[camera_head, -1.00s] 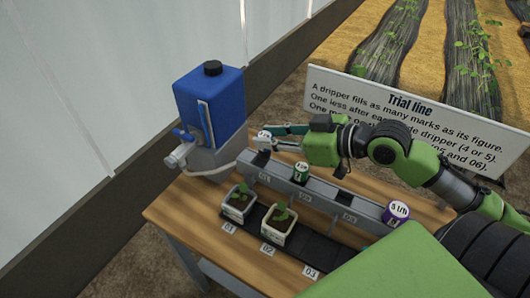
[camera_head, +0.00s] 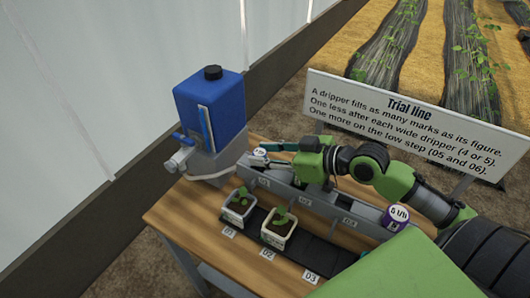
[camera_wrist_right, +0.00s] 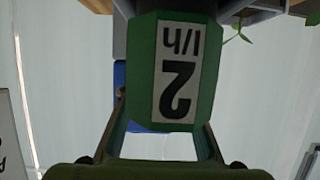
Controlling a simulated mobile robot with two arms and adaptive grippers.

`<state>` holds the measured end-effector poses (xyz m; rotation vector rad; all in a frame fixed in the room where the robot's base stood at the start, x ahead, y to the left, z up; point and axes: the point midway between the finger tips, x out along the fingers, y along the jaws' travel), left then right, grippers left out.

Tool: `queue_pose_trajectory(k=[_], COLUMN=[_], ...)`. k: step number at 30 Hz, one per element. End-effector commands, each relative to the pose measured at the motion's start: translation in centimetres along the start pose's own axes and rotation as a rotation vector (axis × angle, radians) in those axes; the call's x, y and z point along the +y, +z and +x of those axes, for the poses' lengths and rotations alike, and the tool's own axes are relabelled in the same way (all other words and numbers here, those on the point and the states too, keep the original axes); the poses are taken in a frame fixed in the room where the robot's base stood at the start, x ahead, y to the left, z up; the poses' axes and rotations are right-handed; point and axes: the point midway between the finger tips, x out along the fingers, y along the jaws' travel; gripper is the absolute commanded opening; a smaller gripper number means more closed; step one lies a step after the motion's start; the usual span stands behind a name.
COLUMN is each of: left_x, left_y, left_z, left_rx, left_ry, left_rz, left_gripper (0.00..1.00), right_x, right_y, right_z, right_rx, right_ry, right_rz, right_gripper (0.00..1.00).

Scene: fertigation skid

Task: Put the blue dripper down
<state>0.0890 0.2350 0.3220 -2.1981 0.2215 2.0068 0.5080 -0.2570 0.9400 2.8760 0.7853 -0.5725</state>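My left gripper is not in view.
A purple-sided dripper (camera_head: 396,219) stands towards the rail's right end. Two potted seedlings (camera_head: 238,208) (camera_head: 279,227) stand in front of the rail. A blue tank (camera_head: 208,112) is behind its left end. The Trial line sign (camera_head: 405,125) stands behind my right arm.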

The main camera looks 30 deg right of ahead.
Motion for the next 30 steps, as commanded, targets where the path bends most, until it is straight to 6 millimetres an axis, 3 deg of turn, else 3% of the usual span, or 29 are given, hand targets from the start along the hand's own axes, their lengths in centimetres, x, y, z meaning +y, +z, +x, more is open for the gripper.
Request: queue_pose_trajectory(k=[14, 30], left_x=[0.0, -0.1], left_y=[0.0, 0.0], left_z=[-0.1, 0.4], left_rx=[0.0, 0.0], left_ry=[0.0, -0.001], left_rz=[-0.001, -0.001], left_gripper=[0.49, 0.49], right_x=[0.0, 0.0], right_y=[-0.2, -0.1], right_z=[-0.4, -6.8], right_rx=[-0.001, -0.002], right_ry=[0.0, 0.001], right_rz=[0.001, 0.004], right_gripper=[0.4, 0.4])
